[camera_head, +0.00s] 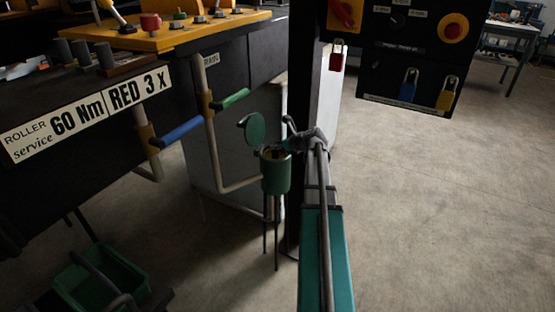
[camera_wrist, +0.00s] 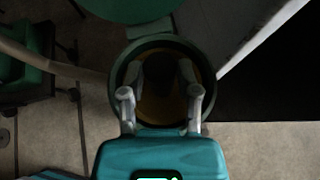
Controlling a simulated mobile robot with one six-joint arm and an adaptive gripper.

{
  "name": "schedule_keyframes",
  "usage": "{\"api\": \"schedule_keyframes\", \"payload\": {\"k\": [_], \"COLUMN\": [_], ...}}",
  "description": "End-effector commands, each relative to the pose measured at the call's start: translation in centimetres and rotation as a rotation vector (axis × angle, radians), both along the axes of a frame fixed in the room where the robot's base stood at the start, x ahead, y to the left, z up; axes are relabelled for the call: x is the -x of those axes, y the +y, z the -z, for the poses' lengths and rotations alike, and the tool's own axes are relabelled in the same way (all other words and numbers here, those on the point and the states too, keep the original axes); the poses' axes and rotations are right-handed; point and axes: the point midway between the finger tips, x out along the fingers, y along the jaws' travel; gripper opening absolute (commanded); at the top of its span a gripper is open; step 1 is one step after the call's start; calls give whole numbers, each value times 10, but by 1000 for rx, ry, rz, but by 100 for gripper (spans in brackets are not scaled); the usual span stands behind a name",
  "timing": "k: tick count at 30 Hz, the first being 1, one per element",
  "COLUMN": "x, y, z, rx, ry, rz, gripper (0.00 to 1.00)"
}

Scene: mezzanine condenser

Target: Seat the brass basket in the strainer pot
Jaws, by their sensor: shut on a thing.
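The strainer pot (camera_head: 276,174) is a green cylinder on thin legs, standing upright beside a pale pipe. Its round green lid (camera_head: 255,128) is swung up and open. My gripper (camera_head: 284,151) reaches over the pot's mouth from the right. In the wrist view, my gripper (camera_wrist: 162,78) points into the round mouth, inside the pot's green rim (camera_wrist: 116,82). The brass basket (camera_wrist: 163,112) shows as a dull yellow surface within that rim, between the fingers. My gripper is shut on it. Shadow hides the basket's lower part and how deep it sits.
A blue-handled valve (camera_head: 180,132) and a green-handled valve (camera_head: 234,99) stick out left of the pot. A dark post (camera_head: 301,120) stands close behind my arm. A lockout panel (camera_head: 405,50) hangs at upper right. A green crate (camera_head: 100,278) lies at lower left. The right floor is clear.

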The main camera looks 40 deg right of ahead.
Motion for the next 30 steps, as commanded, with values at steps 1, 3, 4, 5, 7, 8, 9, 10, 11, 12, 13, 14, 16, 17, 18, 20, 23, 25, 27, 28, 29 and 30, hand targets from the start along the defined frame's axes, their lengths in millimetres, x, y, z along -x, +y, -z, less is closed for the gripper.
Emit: {"api": "schedule_keyframes", "payload": {"k": [1, 3, 4, 5, 7, 8, 9, 10, 11, 12, 13, 14, 16, 17, 18, 20, 23, 25, 27, 28, 29, 30], "x": [0, 0, 0, 0, 0, 0, 0, 0, 0, 0, -1, 0, -1, -1, -1, -1, -1, -1, -1, -1, -1, -1], "y": [0, 0, 0, 0, 0, 0, 0, 0, 1, 1, 1, 1, 1, 1, 1, 1, 1, 1, 1, 1, 1, 1], "z": [1, 1, 1, 0, 0, 0, 0, 0, 1, 1, 2, 3, 7, 9, 12, 17, 27, 33, 38, 40, 42, 44], "rx": [0, 0, 0, 0, 0, 0, -1, -1, -1, -1, -1, -1, -1, -1, -1, -1, 0, 0, 0, 0, 0, 0], "ry": [-1, -1, -1, -1, -1, -1, -1, -1, -1, -1, -1, -1, -1, -1, -1, -1, -1, -1, -1, -1, -1, -1], "rz": [0, 0, 0, 0, 0, 0, -1, -1, -1, -1, -1, -1, -1, -1, -1, -1, -2, -2, -2, -2, -2, -2], "gripper": [0, 0, 0, 0, 0, 0, 0, 0, 0, 0, 0, 0, 0, 0, 0, 0, 0, 0, 0, 0, 0, 0]}}
